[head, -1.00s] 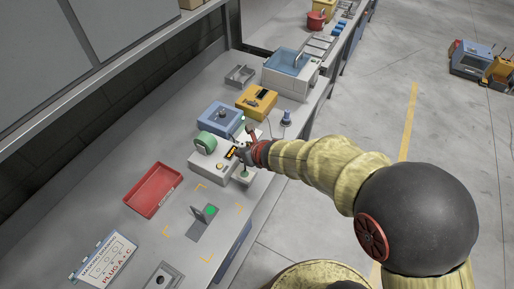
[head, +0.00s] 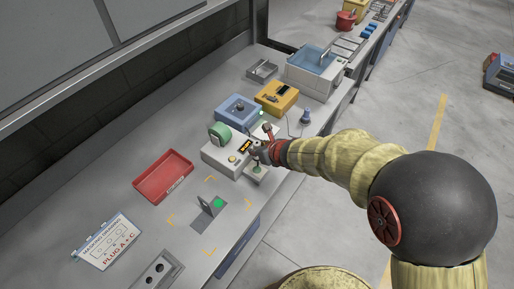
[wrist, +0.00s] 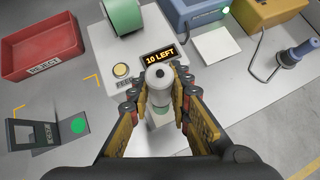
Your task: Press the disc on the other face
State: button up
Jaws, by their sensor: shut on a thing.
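My gripper (wrist: 160,100) is shut on a pale cylindrical tool (wrist: 158,76) with a dark-centred end; in the head view my gripper (head: 258,150) is at the front of a white dispenser (head: 228,150). The dispenser has a green roll (wrist: 123,14) and a display (wrist: 163,57) reading "10 LEFT". A green patch (head: 258,168) shows on a small ledge just below my gripper; the tool mostly hides it in the wrist view. A grey bracket (wrist: 36,132) with an upright plate stands on the bench. A green disc (wrist: 78,126) shows on it; its far face is hidden.
A red reject tray (head: 163,176) lies left of the dispenser. Blue (head: 237,109) and yellow (head: 276,97) boxes stand behind it. A blue-handled tool (wrist: 303,50) with a cable is at right. Yellow corner marks surround the bracket, with bare bench around it.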

jog(key=shift+f+b, duration=2.6)
jog(key=shift+f, duration=1.3)
jog(key=shift+f+b, duration=0.25)
jog(key=shift+b, duration=0.1)
jog(key=shift+r+p, duration=2.55)
jog(key=shift+r, duration=1)
jog(key=o, duration=0.4)
jog(key=shift+c, duration=1.1)
